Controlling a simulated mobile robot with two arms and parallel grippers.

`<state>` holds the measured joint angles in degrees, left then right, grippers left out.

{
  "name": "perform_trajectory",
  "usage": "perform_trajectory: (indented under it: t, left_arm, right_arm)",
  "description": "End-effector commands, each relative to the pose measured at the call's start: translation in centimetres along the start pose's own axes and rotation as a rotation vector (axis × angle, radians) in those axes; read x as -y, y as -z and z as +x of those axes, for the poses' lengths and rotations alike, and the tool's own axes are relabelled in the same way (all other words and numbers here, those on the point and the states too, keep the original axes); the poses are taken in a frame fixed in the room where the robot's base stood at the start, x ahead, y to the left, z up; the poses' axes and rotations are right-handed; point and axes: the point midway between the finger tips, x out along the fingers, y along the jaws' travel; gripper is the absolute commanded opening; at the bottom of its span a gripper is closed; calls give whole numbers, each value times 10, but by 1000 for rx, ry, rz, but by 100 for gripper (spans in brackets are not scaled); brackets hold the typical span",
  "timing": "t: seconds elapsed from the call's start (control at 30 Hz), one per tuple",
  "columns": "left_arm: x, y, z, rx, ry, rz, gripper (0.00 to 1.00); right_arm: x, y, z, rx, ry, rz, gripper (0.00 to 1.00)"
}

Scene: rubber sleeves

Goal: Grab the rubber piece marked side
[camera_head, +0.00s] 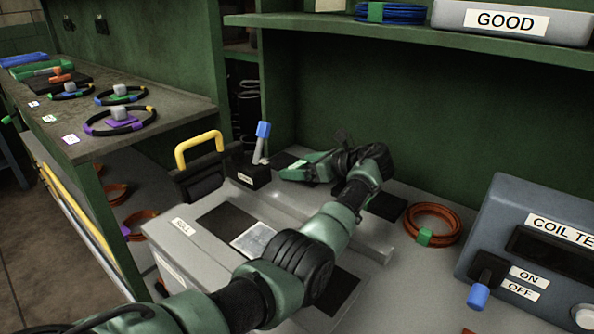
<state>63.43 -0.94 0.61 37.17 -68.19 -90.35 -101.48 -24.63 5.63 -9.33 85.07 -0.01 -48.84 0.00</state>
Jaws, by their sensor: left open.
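My left arm comes in from the bottom left and reaches across the grey machine. Its gripper (297,171) is at the back of the work surface, right of the blue-handled lever, and is open. I see nothing clearly held, though the fingers are small and partly hard to make out. No rubber piece with a readable "side" mark shows. Several dark rings with coloured clips, one with a purple block (121,121), lie on the left bench beside small labels too small to read. The left gripper is well away from them. My right gripper is not in view.
The grey machine (186,247) has a yellow handle (198,148) behind it. A lever with a blue grip (263,130) stands beside it. A copper coil (433,222) and the coil tester (535,235) are to the right. A shelf (400,32) with a GOOD bin (512,22) overhangs the back.

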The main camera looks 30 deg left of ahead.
Motion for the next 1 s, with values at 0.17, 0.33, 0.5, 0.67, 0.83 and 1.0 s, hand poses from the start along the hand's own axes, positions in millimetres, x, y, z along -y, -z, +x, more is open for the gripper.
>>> perform_trajectory:
  t: [0.17,0.33,0.5,0.67,0.83,1.0]
  left_arm:
    - [0,0,1,0,1,0,94]
    - [0,0,1,-1,1,-1,63]
    - [0,0,1,-1,1,-1,16]
    - [0,-1,1,1,2,-2,14]
    - [1,-10,-3,1,3,-5,14]
    - [1,-40,-15,1,3,-7,14]
  right_arm:
    - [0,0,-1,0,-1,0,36]
    - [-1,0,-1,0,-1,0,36]
    - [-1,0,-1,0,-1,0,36]
    - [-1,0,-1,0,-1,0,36]
    - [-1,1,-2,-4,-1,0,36]
    - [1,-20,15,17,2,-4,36]
